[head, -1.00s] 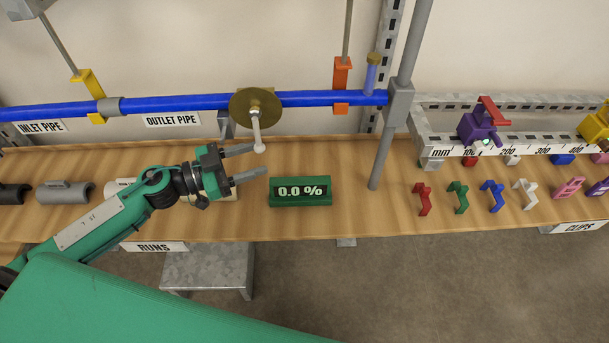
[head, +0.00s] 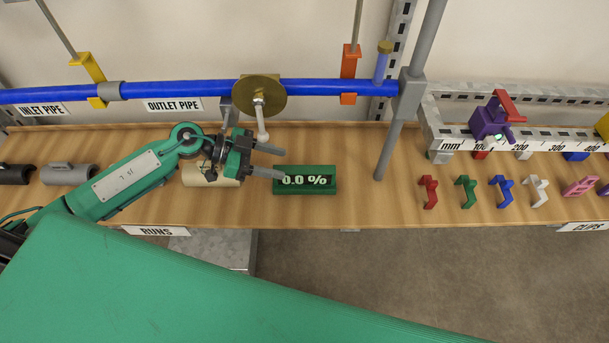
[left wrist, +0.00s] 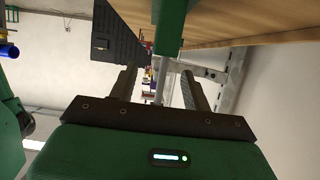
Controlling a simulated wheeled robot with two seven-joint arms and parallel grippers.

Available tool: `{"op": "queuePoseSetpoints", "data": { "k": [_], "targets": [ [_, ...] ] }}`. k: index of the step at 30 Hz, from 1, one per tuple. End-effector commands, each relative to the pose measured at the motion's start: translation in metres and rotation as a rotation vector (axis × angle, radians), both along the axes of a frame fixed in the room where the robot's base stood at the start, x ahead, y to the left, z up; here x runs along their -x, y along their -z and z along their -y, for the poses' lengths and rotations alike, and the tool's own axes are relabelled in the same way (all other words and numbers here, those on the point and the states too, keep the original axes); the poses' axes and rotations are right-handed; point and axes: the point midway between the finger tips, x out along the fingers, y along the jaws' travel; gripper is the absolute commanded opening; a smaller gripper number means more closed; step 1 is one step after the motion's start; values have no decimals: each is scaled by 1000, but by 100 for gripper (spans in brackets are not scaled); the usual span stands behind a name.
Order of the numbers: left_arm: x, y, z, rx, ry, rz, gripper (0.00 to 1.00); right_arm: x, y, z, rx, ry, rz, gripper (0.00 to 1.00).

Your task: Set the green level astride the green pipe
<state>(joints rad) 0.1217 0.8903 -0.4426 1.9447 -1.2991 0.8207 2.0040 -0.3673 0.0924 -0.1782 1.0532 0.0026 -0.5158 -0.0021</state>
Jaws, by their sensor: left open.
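The green level (head: 318,183), a block with a white "0.0 %" readout, lies on the wooden bench below the pipe. My left gripper (head: 280,162) is open at the level's left end, and its near fingertip overlaps that end in the head view. In the left wrist view, a green block (left wrist: 170,18), apparently the level, shows ahead between the open fingers (left wrist: 158,82). I cannot tell whether they touch it. The pipe in view (head: 190,89) is blue; no green pipe shows. My right gripper is not in view.
A brass disc (head: 259,95) with a white handle hangs just above my gripper. A grey post (head: 398,130) stands right of the level. Colored clips (head: 465,191) lie farther right. Grey and black sleeves (head: 69,174) lie at left, and a cream one (head: 208,175) is under my left arm.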

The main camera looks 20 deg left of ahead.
Motion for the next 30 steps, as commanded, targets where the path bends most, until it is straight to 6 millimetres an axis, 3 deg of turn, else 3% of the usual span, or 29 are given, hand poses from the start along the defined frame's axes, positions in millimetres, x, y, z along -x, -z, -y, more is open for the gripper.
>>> {"op": "queuePoseSetpoints", "data": {
  "k": [8, 18, 26, 27, 30],
  "targets": [
    [-4, 9, 14, 2, 0, 0, 49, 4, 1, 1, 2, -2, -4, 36],
    [-14, 29, 46, 1, 0, 1, 49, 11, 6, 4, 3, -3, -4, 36],
    [-15, 31, 48, 0, 0, 1, 49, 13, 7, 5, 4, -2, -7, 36],
    [-15, 31, 48, 0, 0, 1, 47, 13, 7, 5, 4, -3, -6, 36],
    [-15, 31, 48, 0, 0, 1, 28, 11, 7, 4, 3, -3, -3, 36]
  ]
}}
